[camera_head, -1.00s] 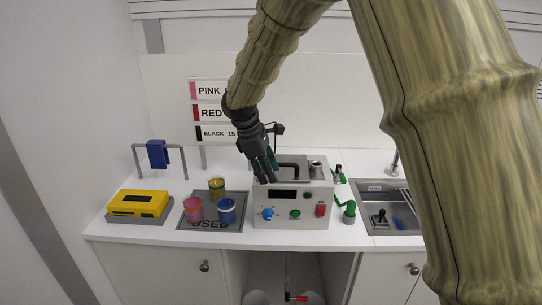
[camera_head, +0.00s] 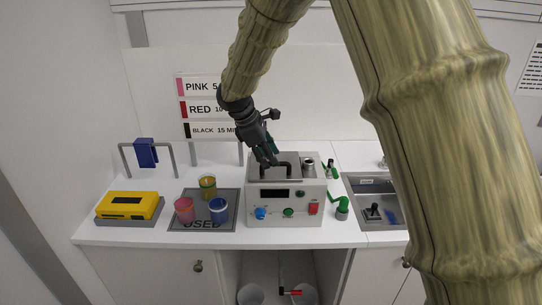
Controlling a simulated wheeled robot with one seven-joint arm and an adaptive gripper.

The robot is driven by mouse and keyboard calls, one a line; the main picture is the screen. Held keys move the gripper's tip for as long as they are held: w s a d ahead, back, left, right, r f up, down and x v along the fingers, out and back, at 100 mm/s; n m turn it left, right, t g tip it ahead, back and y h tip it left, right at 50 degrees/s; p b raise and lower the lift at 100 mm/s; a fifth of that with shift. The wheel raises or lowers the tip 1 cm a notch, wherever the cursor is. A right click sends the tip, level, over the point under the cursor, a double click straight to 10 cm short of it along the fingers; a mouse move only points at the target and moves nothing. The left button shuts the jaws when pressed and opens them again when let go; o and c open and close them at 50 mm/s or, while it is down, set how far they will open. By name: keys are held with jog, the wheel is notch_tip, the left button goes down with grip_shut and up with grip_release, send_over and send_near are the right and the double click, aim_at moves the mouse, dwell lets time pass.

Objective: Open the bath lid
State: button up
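The bath (camera_head: 285,207) is a light grey box on the white counter, with a dark display, a blue knob, a green button and a red switch on its front. Its grey lid (camera_head: 291,158) lies flat on top and looks closed, with a dark bar handle (camera_head: 288,166) standing up from it. My gripper (camera_head: 268,160) points down at the lid from the upper left, at the handle's left end. Its fingers overlap the handle in the picture. Whether they touch it, and how far apart they are, is too small to tell.
Left of the bath, a grey mat (camera_head: 231,225) marked USED bears a pink jar (camera_head: 184,211), a blue jar (camera_head: 219,211) and a yellow-green jar (camera_head: 208,187). A yellow device (camera_head: 130,206) stands farther left.

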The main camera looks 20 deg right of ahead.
jog(key=shift+x, duration=0.95)
grip_shut()
jog(key=shift+w+r, duration=0.1)
jog(key=shift+r, duration=0.05)
